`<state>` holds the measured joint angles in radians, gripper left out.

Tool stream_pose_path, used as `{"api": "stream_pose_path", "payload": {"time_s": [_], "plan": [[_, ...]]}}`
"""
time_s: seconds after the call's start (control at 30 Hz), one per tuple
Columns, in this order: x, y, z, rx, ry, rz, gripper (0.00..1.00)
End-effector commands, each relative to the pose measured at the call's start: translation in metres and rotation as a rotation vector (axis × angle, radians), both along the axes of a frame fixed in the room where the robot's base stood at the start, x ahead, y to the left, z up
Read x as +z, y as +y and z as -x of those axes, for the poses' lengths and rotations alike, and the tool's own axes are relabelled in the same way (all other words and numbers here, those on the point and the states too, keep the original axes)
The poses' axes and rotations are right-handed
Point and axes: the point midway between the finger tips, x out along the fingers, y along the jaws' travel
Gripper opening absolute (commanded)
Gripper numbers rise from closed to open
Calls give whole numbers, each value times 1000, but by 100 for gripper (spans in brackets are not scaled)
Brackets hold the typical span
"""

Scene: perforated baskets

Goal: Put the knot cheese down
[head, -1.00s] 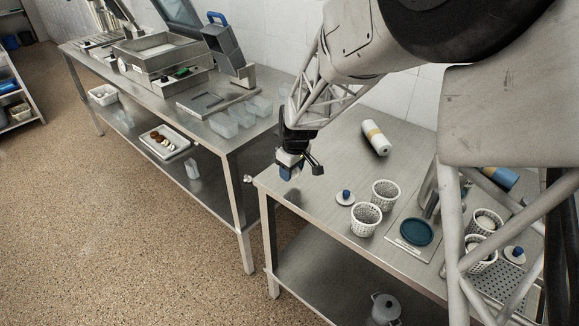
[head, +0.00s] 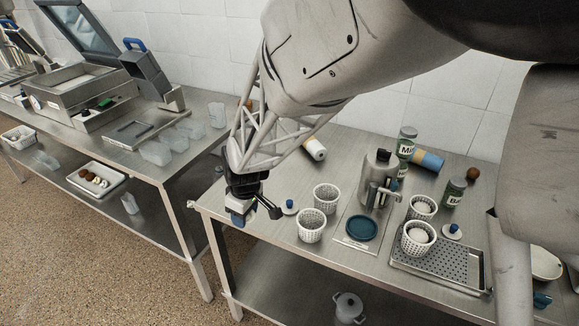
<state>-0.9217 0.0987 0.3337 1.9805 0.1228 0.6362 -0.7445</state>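My gripper (head: 256,214) hangs at the left end of the near steel table, its two dark fingers spread apart. A blue patch shows at its left finger; I cannot tell if it is part of the finger. I see nothing clearly held between the fingers. No piece is clearly recognisable as the knot cheese. Round white pieces sit in two white perforated baskets at the right, the front one (head: 403,242) on a perforated drain tray and the other (head: 413,212) just behind. Two more white baskets, (head: 299,231) and (head: 316,200), stand right of my gripper and look empty.
A blue round dish (head: 362,228) sits on a flat plate before a metal device (head: 376,180). Blue-knobbed lids (head: 289,208) (head: 452,232), green jars (head: 454,192) and a lying roll (head: 316,150) share the table. A second steel table (head: 150,165) stands left, across a gap.

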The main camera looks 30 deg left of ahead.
Motion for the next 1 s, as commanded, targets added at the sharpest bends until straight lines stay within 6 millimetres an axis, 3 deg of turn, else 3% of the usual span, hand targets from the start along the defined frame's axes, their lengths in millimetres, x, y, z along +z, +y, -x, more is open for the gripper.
{"api": "stream_pose_path", "payload": {"time_s": [0.77, 1.0], "plan": [[0, -3, 2, 0, 0, 0, 20], [2, -3, -10, -1, 0, 1, 20]]}}
